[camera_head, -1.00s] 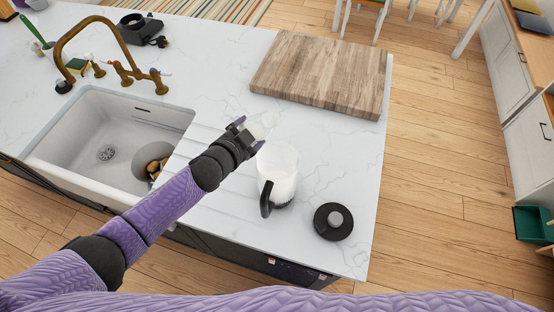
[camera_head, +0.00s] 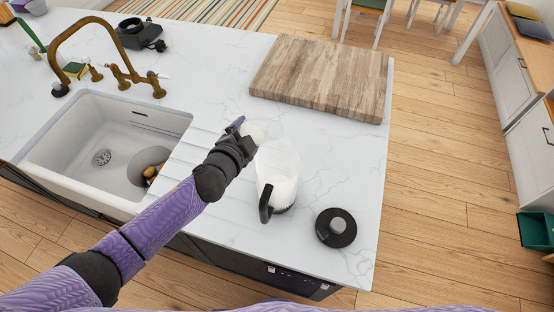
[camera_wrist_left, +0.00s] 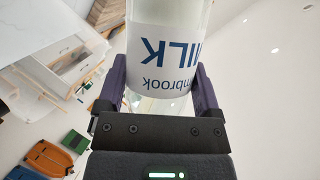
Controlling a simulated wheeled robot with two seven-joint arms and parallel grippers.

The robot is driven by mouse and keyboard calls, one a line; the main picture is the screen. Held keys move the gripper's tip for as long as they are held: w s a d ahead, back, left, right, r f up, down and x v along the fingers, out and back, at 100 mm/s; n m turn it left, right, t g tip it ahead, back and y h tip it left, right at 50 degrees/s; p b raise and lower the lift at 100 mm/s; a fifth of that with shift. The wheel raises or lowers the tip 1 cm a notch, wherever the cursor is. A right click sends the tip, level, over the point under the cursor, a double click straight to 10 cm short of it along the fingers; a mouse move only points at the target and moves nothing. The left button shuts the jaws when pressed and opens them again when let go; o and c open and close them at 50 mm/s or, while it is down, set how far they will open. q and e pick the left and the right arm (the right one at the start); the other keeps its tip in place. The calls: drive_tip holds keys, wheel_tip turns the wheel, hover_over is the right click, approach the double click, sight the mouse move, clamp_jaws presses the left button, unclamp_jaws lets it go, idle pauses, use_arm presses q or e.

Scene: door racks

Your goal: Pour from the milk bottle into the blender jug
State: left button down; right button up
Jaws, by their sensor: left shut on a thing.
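My left gripper (camera_head: 246,134) is shut on the milk bottle (camera_head: 270,128), just behind the blender jug. In the left wrist view the bottle (camera_wrist_left: 165,55) sits between both fingers, its white label with blue lettering upside down. In the head view the bottle looks tilted over, with its clear part towards the right, near the jug's back rim. Whether milk is flowing cannot be told. The clear blender jug (camera_head: 276,160) stands upright on the counter, with a black handle towards me and white content in its lower part. My right gripper is out of view.
A black round lid (camera_head: 336,228) lies right of the jug, near the counter's right edge. A wooden board (camera_head: 320,78) lies behind. The sink (camera_head: 105,145) and brass tap (camera_head: 120,75) are at left. A black blender base (camera_head: 140,32) stands at the back.

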use_arm(q)
drive_tip(key=shift+w+a+f+m+t+y+b, duration=0.15)
drive_tip(key=shift+m+t+y+b, duration=0.15)
drive_tip(key=shift+m+b, duration=0.4)
drive_tip(key=shift+w+a+f+m+t+y+b, duration=0.1)
drive_tip(key=shift+a+m+t+y+b, duration=0.2)
drive_tip(key=shift+m+b, duration=0.45)
drive_tip(key=shift+w+a+f+m+t+y+b, duration=0.1)
drive_tip(key=shift+m+t+b, duration=0.4)
drive_tip(key=shift+b, duration=0.35)
idle(5.7)
